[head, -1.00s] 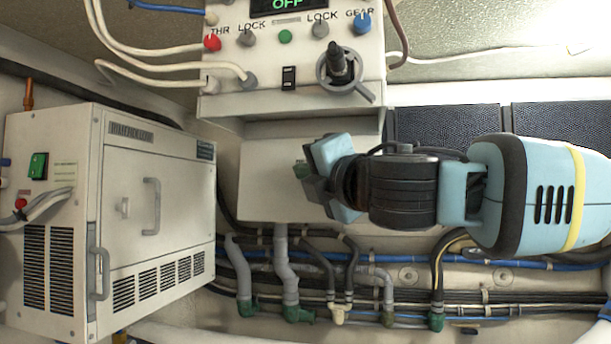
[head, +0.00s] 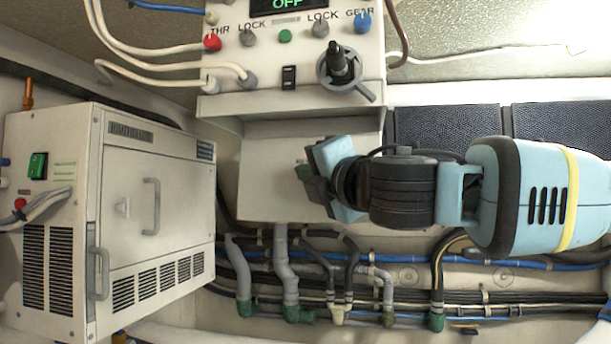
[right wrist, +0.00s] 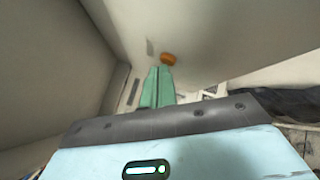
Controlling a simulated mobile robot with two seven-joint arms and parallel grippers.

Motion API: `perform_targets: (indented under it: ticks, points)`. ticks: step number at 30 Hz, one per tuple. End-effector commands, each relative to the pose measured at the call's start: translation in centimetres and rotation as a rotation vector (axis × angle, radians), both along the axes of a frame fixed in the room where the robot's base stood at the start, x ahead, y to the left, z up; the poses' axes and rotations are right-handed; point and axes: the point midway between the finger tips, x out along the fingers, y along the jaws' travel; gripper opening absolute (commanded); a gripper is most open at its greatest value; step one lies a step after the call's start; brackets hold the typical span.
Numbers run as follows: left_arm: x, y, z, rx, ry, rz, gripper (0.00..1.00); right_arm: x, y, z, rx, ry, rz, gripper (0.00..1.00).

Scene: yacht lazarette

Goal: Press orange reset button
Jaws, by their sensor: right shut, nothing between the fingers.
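The orange reset button (right wrist: 168,59) shows in the right wrist view as a small rounded knob on a pale panel face. My right gripper's green fingertips (right wrist: 159,72) are closed together with nothing between them. They point at the panel just below and left of the button in that view, very near it; I cannot tell whether they touch. In the head view my right gripper (head: 304,173) is in front of the pale lower panel (head: 268,187), under the switch console. The button is not visible there, and my gripper covers part of that panel. My left gripper is not in view.
The console (head: 264,75) above carries coloured knobs and a black lever (head: 338,62). A white vented cabinet (head: 130,210) with handles stands at the left. Grey pipes (head: 286,265) and cables run below the panel. Dark panels (head: 447,128) are behind my right arm.

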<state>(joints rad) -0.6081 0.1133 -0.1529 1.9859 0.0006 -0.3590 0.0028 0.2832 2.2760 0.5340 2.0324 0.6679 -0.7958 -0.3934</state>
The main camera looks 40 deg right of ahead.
Motion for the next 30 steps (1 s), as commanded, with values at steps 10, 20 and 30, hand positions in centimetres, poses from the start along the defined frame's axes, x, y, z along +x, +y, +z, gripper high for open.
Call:
perform_targets:
  ticks: [10,20,30]
  points:
    - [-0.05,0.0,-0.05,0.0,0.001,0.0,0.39,0.26,-0.32,-0.05,0.0,0.0,0.0,0.0]
    - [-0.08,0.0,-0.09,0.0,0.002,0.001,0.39,0.48,-0.57,-0.09,0.0,0.0,0.0,0.0]
    - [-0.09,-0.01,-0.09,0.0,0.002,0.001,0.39,0.54,-0.65,-0.11,0.0,0.001,0.0,0.0]
